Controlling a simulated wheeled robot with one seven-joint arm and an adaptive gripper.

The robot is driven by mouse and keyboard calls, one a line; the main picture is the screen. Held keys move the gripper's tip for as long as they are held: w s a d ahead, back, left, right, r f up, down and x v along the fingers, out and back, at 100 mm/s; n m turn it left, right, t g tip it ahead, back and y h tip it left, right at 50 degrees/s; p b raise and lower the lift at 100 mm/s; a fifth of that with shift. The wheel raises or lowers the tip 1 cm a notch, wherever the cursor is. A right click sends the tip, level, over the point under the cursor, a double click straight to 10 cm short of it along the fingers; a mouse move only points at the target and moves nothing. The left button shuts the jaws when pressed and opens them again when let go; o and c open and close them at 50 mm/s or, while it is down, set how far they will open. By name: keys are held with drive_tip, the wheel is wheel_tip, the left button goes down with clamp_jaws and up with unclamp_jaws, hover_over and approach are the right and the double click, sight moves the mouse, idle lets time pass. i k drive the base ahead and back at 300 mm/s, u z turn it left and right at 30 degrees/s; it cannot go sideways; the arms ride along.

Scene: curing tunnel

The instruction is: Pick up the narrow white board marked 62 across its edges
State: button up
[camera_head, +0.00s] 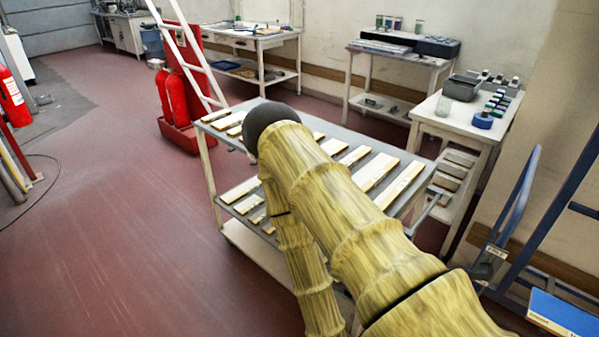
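Several narrow pale boards lie in a row on the grey top of a cart (291,104), among them a board (375,172) and a board (400,185) at the right end and a board (216,115) at the left end. More pale boards (240,190) lie on the cart's lower shelf. Any markings are too small to read, so I cannot tell which board is marked 62. My arm, in a yellowish ribbed sleeve with a dark round joint, crosses in front of the cart and hides part of its top. My gripper is not visible.
Red fire extinguishers (177,100) on a red stand (190,138) and a white ladder (190,62) stand behind the cart's left end. A white side table (450,118) stands at right. A blue-framed trolley (520,200) is near right.

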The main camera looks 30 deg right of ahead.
sight(369, 175)
drive_tip(key=u, duration=0.6)
drive_tip(key=i, duration=1.4)
drive_tip(key=z, duration=1.55)
